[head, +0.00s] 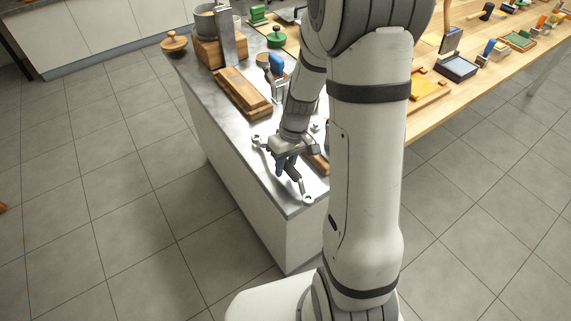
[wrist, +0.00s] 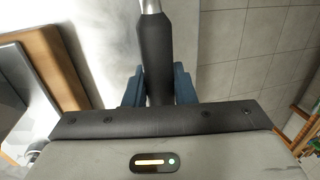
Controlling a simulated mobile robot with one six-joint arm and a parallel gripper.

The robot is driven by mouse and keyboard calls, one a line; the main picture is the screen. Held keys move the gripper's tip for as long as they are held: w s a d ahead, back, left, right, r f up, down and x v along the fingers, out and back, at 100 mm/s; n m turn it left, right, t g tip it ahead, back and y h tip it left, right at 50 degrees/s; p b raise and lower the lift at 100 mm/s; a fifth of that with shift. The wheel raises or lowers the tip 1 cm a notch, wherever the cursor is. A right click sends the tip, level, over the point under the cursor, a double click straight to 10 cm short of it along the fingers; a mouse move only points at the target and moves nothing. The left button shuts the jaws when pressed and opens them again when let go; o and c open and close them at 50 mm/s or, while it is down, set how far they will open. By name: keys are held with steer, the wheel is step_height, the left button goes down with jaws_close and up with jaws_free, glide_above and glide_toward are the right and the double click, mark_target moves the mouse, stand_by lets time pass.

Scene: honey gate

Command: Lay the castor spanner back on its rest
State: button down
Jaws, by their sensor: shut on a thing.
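The castor spanner (head: 295,183) has a dark grip and bright metal ends; one end shows near the counter's front corner, the other at the left of my gripper. My gripper (head: 283,161) is shut on its dark grip, over the metal counter near its edge. In the wrist view the dark grip of the spanner (wrist: 155,45) runs up between the blue fingers of my gripper (wrist: 158,88), with a silver shaft at the top. I cannot tell whether the spanner touches the counter. I cannot make out for sure which thing is its rest.
A wooden block (head: 318,163) lies close right of my gripper, partly behind my arm; a wooden piece also shows in the wrist view (wrist: 58,65). A longer wooden block (head: 243,93) lies farther back on the counter (head: 236,124). Floor tiles lie beyond the edge.

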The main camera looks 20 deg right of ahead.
steer(key=shift+f+b, duration=0.35)
steer(key=shift+f, duration=0.15)
steer(key=c, duration=1.1)
jaws_free()
steer(key=shift+r, duration=0.15)
steer(key=shift+p+v, duration=2.7)
steer(key=shift+v, duration=1.2)
